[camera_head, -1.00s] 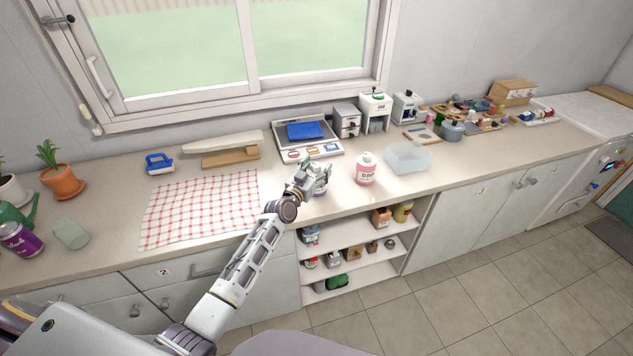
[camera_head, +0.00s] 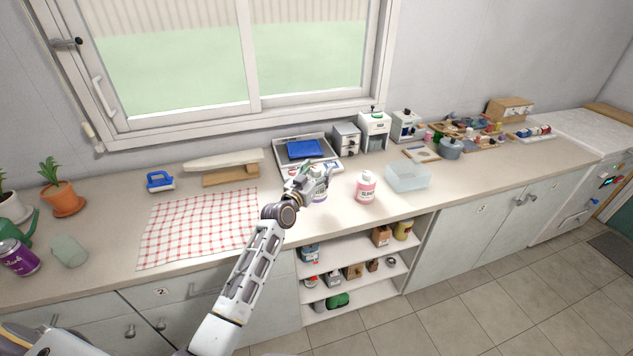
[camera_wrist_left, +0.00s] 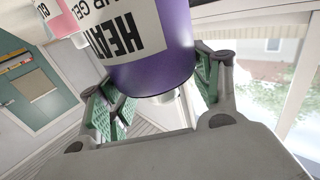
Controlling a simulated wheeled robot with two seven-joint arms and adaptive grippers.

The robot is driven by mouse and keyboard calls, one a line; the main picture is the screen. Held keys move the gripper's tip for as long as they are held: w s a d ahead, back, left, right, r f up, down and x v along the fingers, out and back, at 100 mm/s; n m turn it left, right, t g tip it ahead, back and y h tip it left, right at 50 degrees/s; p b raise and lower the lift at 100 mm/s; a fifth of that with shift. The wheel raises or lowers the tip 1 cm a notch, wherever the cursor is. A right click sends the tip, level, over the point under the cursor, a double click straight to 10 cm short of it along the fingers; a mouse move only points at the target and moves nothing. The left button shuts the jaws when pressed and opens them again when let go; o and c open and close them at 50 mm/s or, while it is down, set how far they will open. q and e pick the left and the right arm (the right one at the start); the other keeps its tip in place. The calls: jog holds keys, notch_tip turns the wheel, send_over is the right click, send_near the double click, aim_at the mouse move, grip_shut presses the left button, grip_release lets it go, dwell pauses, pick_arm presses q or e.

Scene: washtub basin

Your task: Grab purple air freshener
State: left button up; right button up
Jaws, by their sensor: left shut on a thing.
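A purple bottle with a white label (camera_wrist_left: 150,62), large dark letters reading "HEAT" in part, is between the fingers of my left gripper (camera_wrist_left: 160,92) in the left wrist view. In the head view my left gripper (camera_head: 316,174) is shut on this bottle (camera_head: 320,196) near the middle of the counter, left of a pink bottle (camera_head: 366,188). The gripper hides much of it, and I cannot tell whether it touches the counter. A purple can with pale lettering (camera_head: 18,257) stands at the far left, away from my gripper. My right gripper is not in view.
A checked cloth (camera_head: 198,228) lies left of my arm. A clear tub (camera_head: 408,178) stands right of the pink bottle. Behind the gripper is a tray with a blue item (camera_head: 305,149). Open shelves (camera_head: 350,292) are below the counter. The counter's front right is clear.

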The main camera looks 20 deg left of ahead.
pick_arm(q)
jog(key=shift+r, duration=2.05)
